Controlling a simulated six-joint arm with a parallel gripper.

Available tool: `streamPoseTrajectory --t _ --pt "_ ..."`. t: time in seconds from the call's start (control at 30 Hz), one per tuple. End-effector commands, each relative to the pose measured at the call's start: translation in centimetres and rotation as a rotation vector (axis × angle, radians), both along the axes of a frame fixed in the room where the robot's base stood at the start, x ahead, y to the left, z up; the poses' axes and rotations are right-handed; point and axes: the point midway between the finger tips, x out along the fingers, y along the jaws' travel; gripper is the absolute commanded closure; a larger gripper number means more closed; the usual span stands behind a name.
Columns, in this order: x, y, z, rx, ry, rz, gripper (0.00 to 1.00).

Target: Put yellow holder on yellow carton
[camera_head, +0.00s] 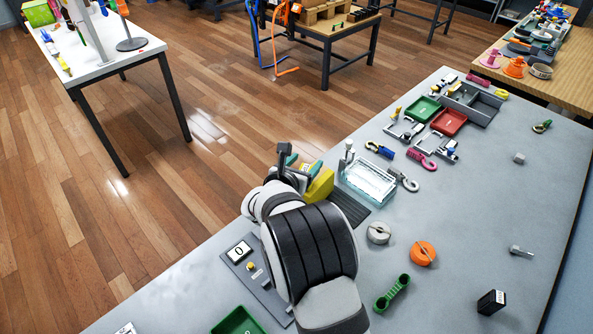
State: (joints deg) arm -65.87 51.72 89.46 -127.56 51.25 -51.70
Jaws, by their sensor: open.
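A yellow block-like object (321,186) shows beside my wrist, at the bench's left edge; my arm hides part of it. I cannot tell whether it is the yellow holder or the yellow carton, and I cannot make out the other one. My gripper (299,163) is just up and left of the yellow object, with teal pieces at its fingers. It is open. The view is too small to tell whether it touches the yellow object.
A clear glass tray (367,181) stands right of the yellow object. A grey ring (379,233), an orange ring (422,253), a green wrench-like piece (391,293) and a black box (491,302) lie nearer. The bench's right middle is mostly clear.

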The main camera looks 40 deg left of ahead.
Motion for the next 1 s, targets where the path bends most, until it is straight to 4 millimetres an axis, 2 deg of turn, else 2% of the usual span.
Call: streamPoseTrajectory --t 0.2,0.4,0.57,0.63,0.67,0.73,0.77,0.8,0.87,0.9,0.93,0.97,1.0 --pt "-4.3 -1.7 1.9 0.0 0.0 0.002 0.33" --pt "-6.7 -2.7 3.0 0.0 0.0 0.002 0.33" --pt "-7.0 -3.0 3.2 0.001 0.0 -0.003 0.33" --pt "-6.1 -4.2 3.6 0.025 0.014 -0.052 0.33" --pt "-5.1 -5.5 4.1 0.051 0.028 -0.104 0.33" --pt "-1.9 -11.0 5.9 0.165 0.082 -0.322 0.33" --pt "-0.6 -14.5 6.8 0.235 0.111 -0.453 0.33" --pt "0.9 -19.9 7.9 0.347 0.149 -0.655 0.33" --pt "1.3 -28.6 9.2 0.544 0.197 -0.99 0.33" --pt "0.3 -34.3 9.6 0.688 0.221 -1.226 0.33" --pt "-1.2 -38.3 9.8 0.808 0.233 -1.413 0.33" --pt "-3.3 -42.1 9.8 0.936 0.237 -1.608 0.33" --pt "-6.8 -46.2 9.6 1.119 0.235 -1.875 0.33"
